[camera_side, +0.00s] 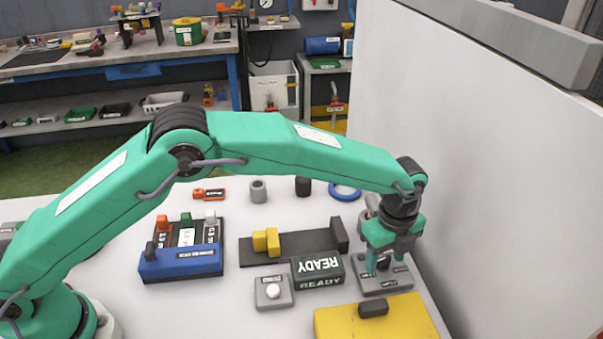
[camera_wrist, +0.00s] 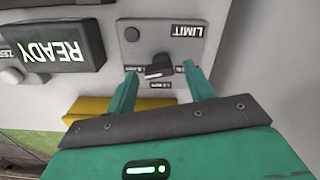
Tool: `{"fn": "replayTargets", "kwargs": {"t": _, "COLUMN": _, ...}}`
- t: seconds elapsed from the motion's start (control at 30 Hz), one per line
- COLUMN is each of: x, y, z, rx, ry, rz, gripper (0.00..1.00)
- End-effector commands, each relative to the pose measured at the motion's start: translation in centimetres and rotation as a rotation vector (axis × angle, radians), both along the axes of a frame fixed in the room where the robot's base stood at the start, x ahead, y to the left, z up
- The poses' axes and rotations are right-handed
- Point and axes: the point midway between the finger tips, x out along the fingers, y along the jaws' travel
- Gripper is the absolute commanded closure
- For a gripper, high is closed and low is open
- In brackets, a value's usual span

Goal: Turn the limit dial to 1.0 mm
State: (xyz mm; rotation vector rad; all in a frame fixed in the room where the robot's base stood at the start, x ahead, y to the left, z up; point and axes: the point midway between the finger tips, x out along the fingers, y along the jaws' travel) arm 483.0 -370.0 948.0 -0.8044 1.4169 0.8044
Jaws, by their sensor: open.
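The limit dial is a dark knob with a pale pointer face (camera_wrist: 158,70) on a grey panel marked LIMIT (camera_wrist: 186,40), seen upside down in the wrist view. Small labels sit around the knob; one below it seems to end in "mm", but its digits are too small to read surely. My gripper (camera_wrist: 162,84) is open, with one green finger on each side of the knob; I cannot tell whether either touches it. In the side view my gripper (camera_side: 383,265) points down over the grey panel (camera_side: 388,285) and hides most of the knob.
A dark READY box (camera_side: 318,270) stands just left of the panel. A grey box with a white button (camera_side: 273,291), a yellow block (camera_side: 375,318) and a dark rail with a yellow piece (camera_side: 266,241) are close by. A white wall (camera_side: 470,150) rises at the right.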

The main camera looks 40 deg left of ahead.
Motion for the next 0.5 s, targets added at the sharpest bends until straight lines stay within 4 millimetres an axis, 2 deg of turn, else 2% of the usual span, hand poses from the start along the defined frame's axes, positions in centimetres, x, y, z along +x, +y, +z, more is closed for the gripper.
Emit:
{"fn": "replayTargets", "kwargs": {"t": 0.13, "x": -0.01, "y": 0.01, "z": 0.01, "rx": 0.000, "ry": 0.000, "rz": 0.000, "gripper": 0.49}}
{"fn": "replayTargets", "kwargs": {"t": 0.3, "x": -0.01, "y": 0.01, "z": 0.03, "rx": 0.000, "ry": 0.000, "rz": 0.000, "gripper": 0.83}}
{"fn": "replayTargets", "kwargs": {"t": 0.37, "x": -0.01, "y": 0.01, "z": 0.03, "rx": 0.000, "ry": 0.000, "rz": 0.000, "gripper": 0.92}}
{"fn": "replayTargets", "kwargs": {"t": 0.5, "x": -0.01, "y": 0.01, "z": 0.05, "rx": 0.000, "ry": 0.000, "rz": 0.002, "gripper": 0.92}}
